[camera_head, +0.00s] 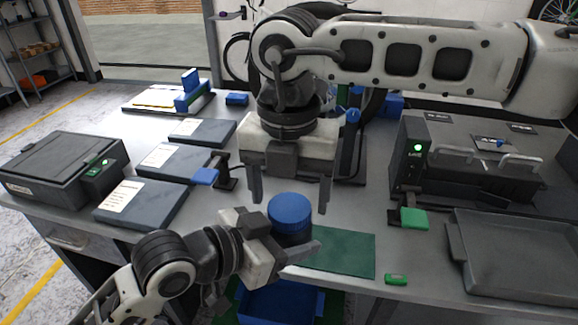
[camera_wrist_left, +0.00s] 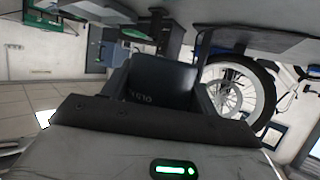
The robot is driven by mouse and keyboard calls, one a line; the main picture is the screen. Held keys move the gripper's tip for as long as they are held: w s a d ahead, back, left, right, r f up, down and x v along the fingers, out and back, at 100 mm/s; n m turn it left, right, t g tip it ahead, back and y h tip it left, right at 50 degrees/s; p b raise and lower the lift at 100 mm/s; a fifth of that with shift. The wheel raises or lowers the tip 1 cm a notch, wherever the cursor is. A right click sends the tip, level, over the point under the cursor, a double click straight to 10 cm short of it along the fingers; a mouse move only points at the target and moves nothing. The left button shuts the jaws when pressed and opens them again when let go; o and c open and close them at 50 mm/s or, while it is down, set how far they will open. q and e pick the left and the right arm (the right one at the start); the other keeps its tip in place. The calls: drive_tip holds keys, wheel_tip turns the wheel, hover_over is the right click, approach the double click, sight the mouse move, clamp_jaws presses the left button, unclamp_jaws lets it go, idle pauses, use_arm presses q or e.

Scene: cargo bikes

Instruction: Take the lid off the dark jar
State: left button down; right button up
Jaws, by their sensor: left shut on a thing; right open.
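The dark jar (camera_head: 291,238) has a ribbed blue lid (camera_head: 290,208), which sits on its top. The jar stands roughly upright near the front edge of the grey table, by the green mat. My left gripper (camera_head: 286,246) is shut on the jar's body from the left and front. The left wrist view shows a dark surface with pale lettering, likely the jar (camera_wrist_left: 160,82), close up between the fingers. My right gripper (camera_head: 290,203) is open and points down over the lid, with one finger on each side of it in the picture. I cannot tell whether the fingers touch it.
A green mat (camera_head: 347,254) lies right of the jar, with a small green block (camera_head: 396,279) beyond it. A dark tray (camera_head: 515,268) and a black case (camera_head: 480,165) stand at right. Grey labelled boxes (camera_head: 140,204) lie at left. A blue bin (camera_head: 278,303) is below the table.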

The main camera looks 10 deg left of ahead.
drive_tip(key=shift+f, duration=0.7)
drive_tip(key=c, duration=1)
drive_tip(key=o, duration=1.1)
drive_tip(key=shift+r, duration=0.15)
